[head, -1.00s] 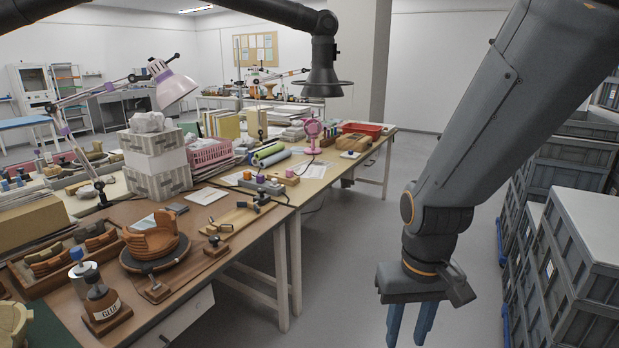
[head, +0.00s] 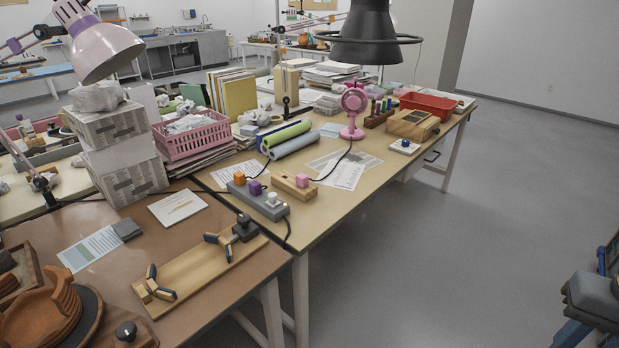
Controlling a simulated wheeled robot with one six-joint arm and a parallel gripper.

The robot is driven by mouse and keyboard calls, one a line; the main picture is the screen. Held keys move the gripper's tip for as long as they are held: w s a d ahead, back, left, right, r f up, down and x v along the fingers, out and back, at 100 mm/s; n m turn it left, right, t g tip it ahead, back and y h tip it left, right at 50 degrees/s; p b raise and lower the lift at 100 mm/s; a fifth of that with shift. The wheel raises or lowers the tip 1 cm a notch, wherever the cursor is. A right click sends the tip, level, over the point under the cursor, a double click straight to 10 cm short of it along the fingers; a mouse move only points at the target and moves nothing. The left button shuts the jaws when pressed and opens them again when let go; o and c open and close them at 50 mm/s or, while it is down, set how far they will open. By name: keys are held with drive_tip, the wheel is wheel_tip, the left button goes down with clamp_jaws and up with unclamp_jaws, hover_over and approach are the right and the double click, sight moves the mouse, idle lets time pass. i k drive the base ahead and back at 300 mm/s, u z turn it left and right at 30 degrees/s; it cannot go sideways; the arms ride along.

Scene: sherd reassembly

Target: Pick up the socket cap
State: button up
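A grey power strip (head: 258,199) lies near the front edge of the far table. It has an orange block (head: 239,178), a purple block (head: 255,187) and a small white-topped piece (head: 272,199) on it. Beside it, a wooden block (head: 292,186) carries a pink cap (head: 302,180). I cannot tell for sure which of these small pieces is the socket cap. Grey and blue parts at the lower right edge look like the end of my arm with my gripper (head: 574,335), cut off by the frame and far from the strip. Its fingertips do not show clearly.
A pink fan (head: 353,111) with a cable, rolled mats (head: 288,138), a pink basket (head: 193,136) and a red tray (head: 431,105) stand on the far table. A wooden jig (head: 196,276) lies on the brown near table. A black lamp (head: 366,35) hangs above. The floor right is open.

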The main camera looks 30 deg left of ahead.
sight(272, 201)
drive_tip(key=u, duration=0.2)
drive_tip(key=i, duration=1.05)
drive_tip(key=u, duration=1.6)
drive_tip(key=i, duration=0.9)
drive_tip(key=u, duration=0.85)
